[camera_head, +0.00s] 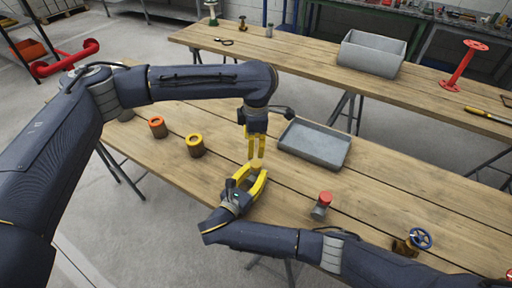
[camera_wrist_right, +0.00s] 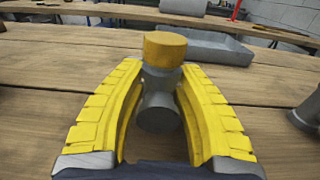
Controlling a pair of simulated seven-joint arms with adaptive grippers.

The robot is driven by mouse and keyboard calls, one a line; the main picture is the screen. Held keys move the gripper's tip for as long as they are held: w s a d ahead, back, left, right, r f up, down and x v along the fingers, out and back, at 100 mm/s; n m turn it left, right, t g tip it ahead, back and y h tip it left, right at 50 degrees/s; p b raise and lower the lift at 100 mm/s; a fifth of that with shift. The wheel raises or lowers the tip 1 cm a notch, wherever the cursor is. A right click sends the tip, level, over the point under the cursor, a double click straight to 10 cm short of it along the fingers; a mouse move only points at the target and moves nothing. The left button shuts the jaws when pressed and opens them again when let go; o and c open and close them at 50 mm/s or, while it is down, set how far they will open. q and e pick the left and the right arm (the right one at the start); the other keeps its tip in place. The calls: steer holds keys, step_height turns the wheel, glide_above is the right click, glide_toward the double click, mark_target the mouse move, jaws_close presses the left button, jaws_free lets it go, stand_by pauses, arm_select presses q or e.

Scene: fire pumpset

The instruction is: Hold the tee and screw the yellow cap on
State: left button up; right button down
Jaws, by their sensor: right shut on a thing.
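The grey tee (camera_wrist_right: 158,100) stands between the yellow fingers of my right gripper (camera_wrist_right: 160,112); in the head view the right gripper (camera_head: 254,182) is shut on it at the table's middle. The yellow cap (camera_wrist_right: 165,49) sits on the tee's top opening, looking level; it also shows in the head view (camera_head: 257,163). How far it is threaded cannot be seen. My left gripper (camera_head: 256,152) points down just above the cap, its two fingers apart with a gap between them. It does not show in the right wrist view.
A grey tray (camera_head: 315,146) lies right of the left gripper. A red-topped fitting (camera_head: 322,205) and a blue-wheeled valve (camera_head: 410,242) stand nearer right. Orange-topped (camera_head: 157,127) and yellow-topped (camera_head: 195,146) cylinders stand at left. A second table (camera_head: 310,75) is behind.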

arm_select(q)
steer(key=n, duration=1.7)
steer(key=shift+a+r, duration=0.1)
steer(key=shift+r, duration=0.3)
steer(key=n, duration=0.3)
steer(key=shift+s, duration=0.1)
steer(key=n, duration=0.8)
steer(key=shift+s, duration=0.1)
steer(key=n, duration=0.4)
steer(key=shift+s+n, duration=0.1)
steer(key=shift+n, duration=0.3)
steer(key=n, duration=0.3)
steer(key=shift+f, duration=0.1)
steer(key=n, duration=0.4)
steer(key=shift+s+f+n, duration=0.1)
steer(key=shift+s+n, duration=0.1)
steer(key=shift+n, duration=0.1)
steer(key=n, duration=0.6)
steer(key=shift+s+d+f+g, duration=0.15)
steer(key=shift+d+g, duration=0.05)
steer(key=shift+g, duration=0.1)
steer(key=n, duration=0.6)
steer(key=shift+s+d, duration=0.15)
steer(key=n, duration=0.7)
steer(key=shift+d+h, duration=0.15)
steer(key=shift+h, duration=0.15)
